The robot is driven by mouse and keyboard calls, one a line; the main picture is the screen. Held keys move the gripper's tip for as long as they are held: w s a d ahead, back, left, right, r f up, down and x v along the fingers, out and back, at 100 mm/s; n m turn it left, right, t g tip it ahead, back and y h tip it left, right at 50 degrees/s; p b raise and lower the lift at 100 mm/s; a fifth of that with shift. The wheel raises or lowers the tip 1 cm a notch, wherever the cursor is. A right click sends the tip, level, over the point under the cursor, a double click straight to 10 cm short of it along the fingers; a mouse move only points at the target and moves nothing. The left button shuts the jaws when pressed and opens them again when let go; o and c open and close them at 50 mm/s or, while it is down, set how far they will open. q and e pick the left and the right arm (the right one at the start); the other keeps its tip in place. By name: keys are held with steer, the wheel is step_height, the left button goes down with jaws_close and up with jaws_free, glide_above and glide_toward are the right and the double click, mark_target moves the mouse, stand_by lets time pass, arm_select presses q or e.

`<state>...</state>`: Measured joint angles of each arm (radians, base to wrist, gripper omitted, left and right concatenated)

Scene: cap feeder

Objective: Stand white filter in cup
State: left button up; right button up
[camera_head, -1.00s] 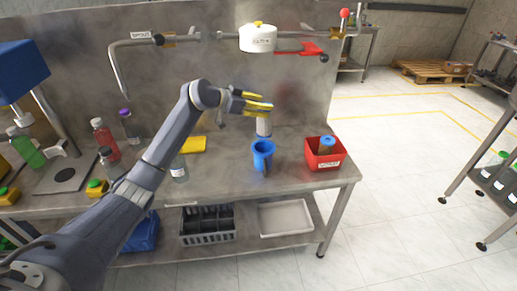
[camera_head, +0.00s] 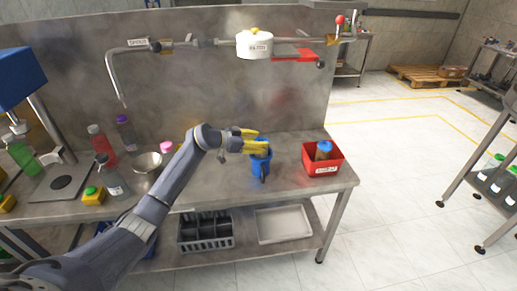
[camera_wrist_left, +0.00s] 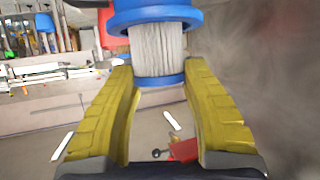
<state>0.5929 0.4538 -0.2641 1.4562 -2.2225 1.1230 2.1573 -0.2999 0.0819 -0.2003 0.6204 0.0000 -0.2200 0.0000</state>
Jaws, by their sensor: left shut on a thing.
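The blue cup (camera_head: 261,168) stands on the steel table, right of its middle. My left gripper (camera_head: 258,144) is at the cup's mouth, its yellow fingers level with the rim. In the left wrist view its fingers (camera_wrist_left: 160,92) are shut on the blue end ring of the white filter (camera_wrist_left: 158,48), which has a pleated body. A wider blue part (camera_wrist_left: 155,14) lies against the filter's far end; I cannot tell surely whether it is the cup's rim or the filter's other cap. In the head view the fingers mostly hide the filter. My right gripper is not in view.
A red bin (camera_head: 309,158) with a brown, blue-topped filter (camera_head: 323,150) stands right of the cup. Left are a metal bowl (camera_head: 148,163) and several bottles. The table front between cup and bin is clear.

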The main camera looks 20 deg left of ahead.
arm_select(q)
steer(key=shift+f, duration=1.65)
steer(key=o, duration=1.5)
steer(key=shift+o, duration=0.2)
steer(key=shift+r, duration=0.15)
steer(key=v, duration=1.2)
